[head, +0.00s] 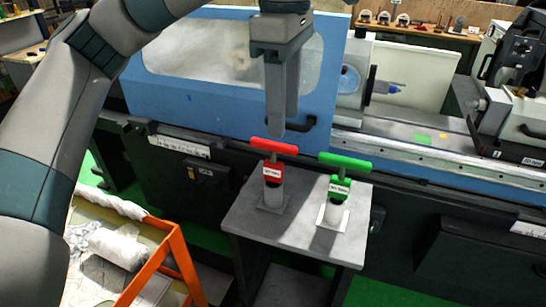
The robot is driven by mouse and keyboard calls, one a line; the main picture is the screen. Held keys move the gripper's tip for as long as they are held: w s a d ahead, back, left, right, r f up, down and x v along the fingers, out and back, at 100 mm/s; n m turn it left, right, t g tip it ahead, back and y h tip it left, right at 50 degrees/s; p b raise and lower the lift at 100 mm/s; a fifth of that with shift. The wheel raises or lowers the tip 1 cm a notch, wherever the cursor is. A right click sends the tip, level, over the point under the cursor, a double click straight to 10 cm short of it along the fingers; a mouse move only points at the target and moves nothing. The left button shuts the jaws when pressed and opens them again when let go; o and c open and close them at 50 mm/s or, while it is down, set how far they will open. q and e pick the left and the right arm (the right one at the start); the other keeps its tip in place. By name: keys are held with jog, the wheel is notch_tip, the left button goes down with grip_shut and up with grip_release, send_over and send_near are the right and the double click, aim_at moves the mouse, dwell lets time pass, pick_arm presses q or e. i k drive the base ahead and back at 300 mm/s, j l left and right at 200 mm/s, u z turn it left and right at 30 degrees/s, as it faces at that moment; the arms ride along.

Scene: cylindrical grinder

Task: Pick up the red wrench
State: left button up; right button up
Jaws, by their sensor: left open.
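The red wrench (273,172) stands upright on the small grey table, with its red crossbar at the top and a white label on its body. From this angle I cannot tell the exact gap between fingertips and crossbar. My right gripper does not show.
The small grey table (245,232) stands in front of the blue grinder (213,98). An orange-framed cart (172,262) with white cloths is at the lower left. A workbench (430,33) with small parts stands at the back right.

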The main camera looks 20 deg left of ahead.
aim_at(273, 169)
jog(key=i+j, duration=0.25)
jog(key=i, duration=0.2)
jog(key=i+j, duration=0.25)
jog(key=i, duration=0.15)
